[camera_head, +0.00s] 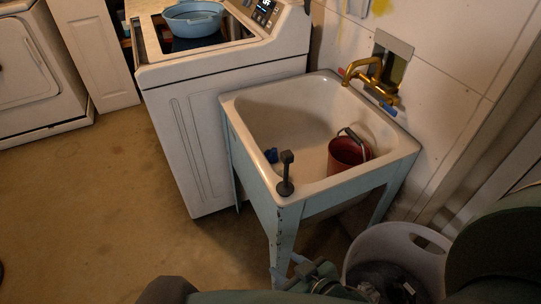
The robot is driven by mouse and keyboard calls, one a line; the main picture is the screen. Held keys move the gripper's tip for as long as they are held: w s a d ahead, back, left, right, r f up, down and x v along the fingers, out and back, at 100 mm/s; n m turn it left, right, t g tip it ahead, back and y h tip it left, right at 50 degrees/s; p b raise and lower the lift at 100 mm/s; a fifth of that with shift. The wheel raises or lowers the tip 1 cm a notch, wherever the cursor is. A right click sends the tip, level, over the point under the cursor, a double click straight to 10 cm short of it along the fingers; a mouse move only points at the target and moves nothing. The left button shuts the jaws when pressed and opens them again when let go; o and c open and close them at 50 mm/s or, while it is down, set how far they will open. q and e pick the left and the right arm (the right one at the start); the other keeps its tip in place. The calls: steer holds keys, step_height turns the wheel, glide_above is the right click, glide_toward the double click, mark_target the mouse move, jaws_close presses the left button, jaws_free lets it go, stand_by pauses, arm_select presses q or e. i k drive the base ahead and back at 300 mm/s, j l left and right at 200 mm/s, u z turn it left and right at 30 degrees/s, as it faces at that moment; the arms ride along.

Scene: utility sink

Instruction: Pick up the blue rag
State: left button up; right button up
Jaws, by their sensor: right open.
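A small blue item (271,155), possibly the blue rag, lies inside the white utility sink (300,112), near its left front corner. It is too small to make out as cloth. Another small blue item (388,108) is on the sink's back ledge below the brass faucet. My right gripper (289,267) is at the bottom of the view, low in front of the sink's front leg. It is open, appears empty, and is apart from both blue items. My left gripper is not in view.
A dark red bucket (348,154) stands in the sink. A dark upright object (286,174) stands on the front rim, close to the blue item in the sink. A white basket (400,252) is at lower right. A washer (215,110) holds a blue basin (193,20). Floor at left is clear.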

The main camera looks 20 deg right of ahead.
mark_target(272, 154)
steer(key=i+j+z, duration=0.1)
steer(key=i+j, duration=0.3)
steer(key=i, duration=0.25)
steer(key=i+j, duration=0.5)
steer(key=i+j+z, duration=0.15)
steer(key=i+j, duration=0.3)
steer(key=i, duration=0.3)
